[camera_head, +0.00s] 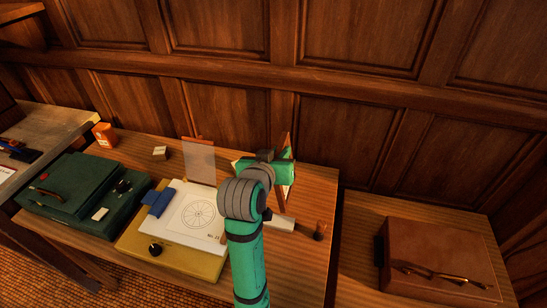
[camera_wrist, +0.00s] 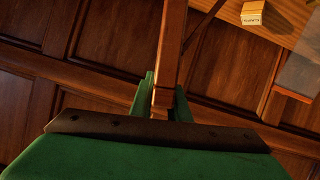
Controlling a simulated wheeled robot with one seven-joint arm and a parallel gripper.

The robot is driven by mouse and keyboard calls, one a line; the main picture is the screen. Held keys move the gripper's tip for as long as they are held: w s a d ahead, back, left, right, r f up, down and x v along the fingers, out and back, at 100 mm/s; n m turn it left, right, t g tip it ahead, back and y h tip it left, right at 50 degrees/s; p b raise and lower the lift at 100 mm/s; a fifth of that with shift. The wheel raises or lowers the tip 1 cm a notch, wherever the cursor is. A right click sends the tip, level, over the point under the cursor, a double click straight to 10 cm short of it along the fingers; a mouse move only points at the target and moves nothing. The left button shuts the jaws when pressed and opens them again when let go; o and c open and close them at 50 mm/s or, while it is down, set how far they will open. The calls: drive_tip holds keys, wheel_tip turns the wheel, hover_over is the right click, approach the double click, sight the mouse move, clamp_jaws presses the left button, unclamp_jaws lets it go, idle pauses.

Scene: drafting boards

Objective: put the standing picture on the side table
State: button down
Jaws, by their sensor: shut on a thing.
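The standing picture (camera_head: 286,188) has a thin wooden frame and shows nearly edge-on above the middle table in the head view. My gripper (camera_head: 282,170) is shut on its frame, and the green arm hides part of it. In the wrist view the brown frame (camera_wrist: 172,50) rises between the two green fingers (camera_wrist: 166,100). The picture's face is hardly visible, and I cannot tell whether its foot touches the table. A wooden table (camera_head: 360,209) stands at the right, and I take it for the side table.
The middle table (camera_head: 318,180) holds a green case (camera_head: 75,190), a drawing board (camera_head: 205,265) with a wheel drawing, and an upright translucent panel (camera_head: 199,160). A brown case (camera_head: 435,255) fills much of the right table. Bare wood shows at its left and back. A panelled wall stands behind.

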drive_tip(key=x, duration=0.8)
drive_tip(key=shift+a+f, duration=0.15)
drive_tip(key=shift+a, duration=0.2)
drive_tip(key=w+f, duration=0.4)
drive_tip(key=f, duration=0.4)
drive_tip(key=shift+w+d+f, duration=0.35)
drive_tip(key=shift+d+f, duration=0.05)
drive_tip(key=shift+f, duration=0.1)
drive_tip(key=c, duration=1.7)
unclamp_jaws()
drive_tip(key=shift+f, duration=0.1)
